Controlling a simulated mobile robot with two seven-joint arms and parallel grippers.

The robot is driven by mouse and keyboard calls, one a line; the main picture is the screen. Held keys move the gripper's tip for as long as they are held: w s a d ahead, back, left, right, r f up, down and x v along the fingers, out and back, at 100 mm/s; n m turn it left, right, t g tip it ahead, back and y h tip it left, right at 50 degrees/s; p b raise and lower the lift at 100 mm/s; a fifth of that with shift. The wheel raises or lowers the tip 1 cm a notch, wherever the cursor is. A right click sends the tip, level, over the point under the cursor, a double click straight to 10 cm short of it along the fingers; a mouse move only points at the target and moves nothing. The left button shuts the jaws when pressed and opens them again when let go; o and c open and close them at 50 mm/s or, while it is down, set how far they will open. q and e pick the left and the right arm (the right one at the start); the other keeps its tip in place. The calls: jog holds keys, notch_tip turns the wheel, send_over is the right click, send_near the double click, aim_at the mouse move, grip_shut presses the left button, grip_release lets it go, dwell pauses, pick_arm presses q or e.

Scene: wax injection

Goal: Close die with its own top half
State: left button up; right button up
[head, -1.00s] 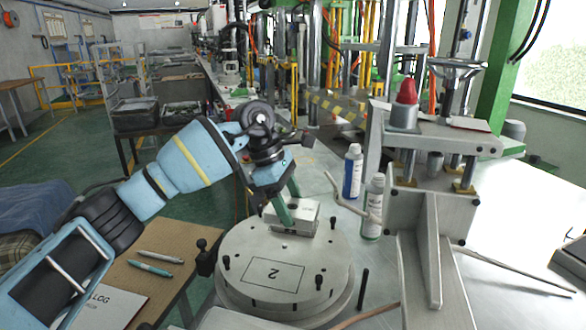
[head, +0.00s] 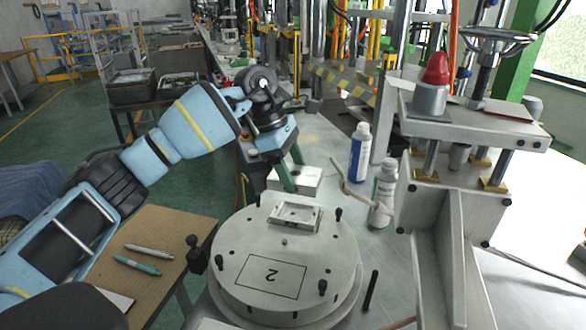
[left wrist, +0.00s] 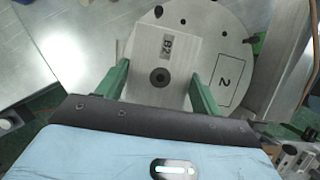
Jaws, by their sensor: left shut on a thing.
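My left gripper (head: 294,176) is shut on a pale grey metal block, the die's top half (head: 311,181). In the left wrist view the top half (left wrist: 160,50) is marked B2 and sits between the green fingers (left wrist: 159,72). The lower half of the die (head: 281,217) lies on the round plate (head: 235,255) marked 2, with its recessed inner face showing upward. The held top half appears above or behind the lower half, apart from it in the head view. The exact height gap is hard to tell. My right gripper is out of view.
Black pegs (head: 339,214) stand up from the round plate. A blue-labelled bottle (head: 359,153) and a white bottle (head: 383,192) stand to the right, beside the press frame (head: 450,205). A brown board (head: 160,235) with two pens lies at left.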

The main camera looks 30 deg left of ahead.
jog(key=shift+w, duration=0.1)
